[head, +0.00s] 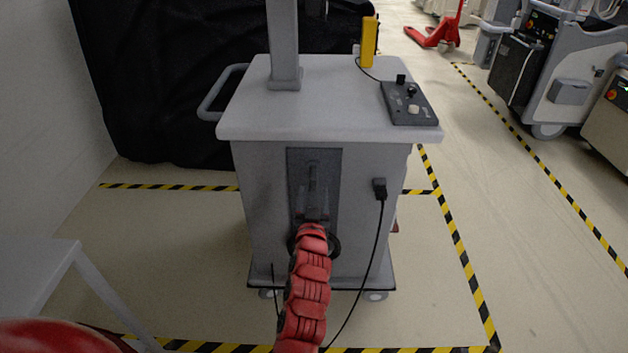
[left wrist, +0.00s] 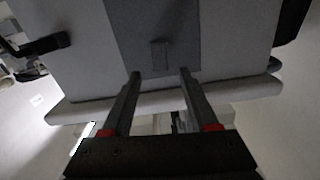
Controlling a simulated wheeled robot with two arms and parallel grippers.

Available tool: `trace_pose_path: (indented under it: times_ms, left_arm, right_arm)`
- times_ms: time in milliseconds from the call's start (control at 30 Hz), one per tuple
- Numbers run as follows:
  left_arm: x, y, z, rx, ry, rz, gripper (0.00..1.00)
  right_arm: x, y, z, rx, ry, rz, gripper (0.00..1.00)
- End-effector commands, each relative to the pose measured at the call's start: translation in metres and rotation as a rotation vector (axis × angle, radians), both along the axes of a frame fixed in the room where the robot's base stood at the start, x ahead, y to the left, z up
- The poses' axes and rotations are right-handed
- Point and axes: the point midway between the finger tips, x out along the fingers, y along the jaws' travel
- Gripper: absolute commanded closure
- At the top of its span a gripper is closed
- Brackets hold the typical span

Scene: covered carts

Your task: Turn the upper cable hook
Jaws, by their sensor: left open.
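The upper cable hook (head: 312,176) is a small grey upright piece on the dark recessed panel (head: 328,163) on the cart's near face. In the left wrist view the hook (left wrist: 159,54) shows just ahead of and between the fingertips, not visibly touched by them. My left gripper (head: 313,200) is in front of the panel, just below the hook in the head view. In the left wrist view its two fingers (left wrist: 160,72) are apart with nothing between them. My red arm hides the lower part of the panel. My right gripper is not in view.
The grey cart (head: 250,115) has an overhanging top and a side handle (head: 218,95). A control box (head: 408,103) and a yellow device (head: 369,42) sit on top. A black plug (head: 379,188) with a hanging cable is right of the panel. A grey table (head: 35,265) stands at left.

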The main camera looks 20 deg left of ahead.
Motion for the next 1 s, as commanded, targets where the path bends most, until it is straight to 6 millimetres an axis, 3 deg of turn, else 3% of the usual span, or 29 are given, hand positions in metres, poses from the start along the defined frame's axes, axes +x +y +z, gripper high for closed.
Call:
trace_pose_path:
  times_ms: [100, 300, 733, 1000]
  left_arm:
    - [0.024, 0.007, 0.0, 0.0, -0.001, 0.001, 0.4]
    - [0.048, 0.015, -0.001, 0.0, 0.001, 0.002, 0.4]
    - [0.057, 0.016, 0.001, 0.0, -0.002, 0.0, 0.4]
    - [0.057, 0.016, 0.001, 0.0, -0.002, 0.0, 0.89]
  right_arm:
    - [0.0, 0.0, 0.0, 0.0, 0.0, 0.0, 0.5]
    - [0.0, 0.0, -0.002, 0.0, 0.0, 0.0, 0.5]
    - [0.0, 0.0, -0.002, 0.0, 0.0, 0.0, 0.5]
    - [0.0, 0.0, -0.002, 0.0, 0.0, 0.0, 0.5]
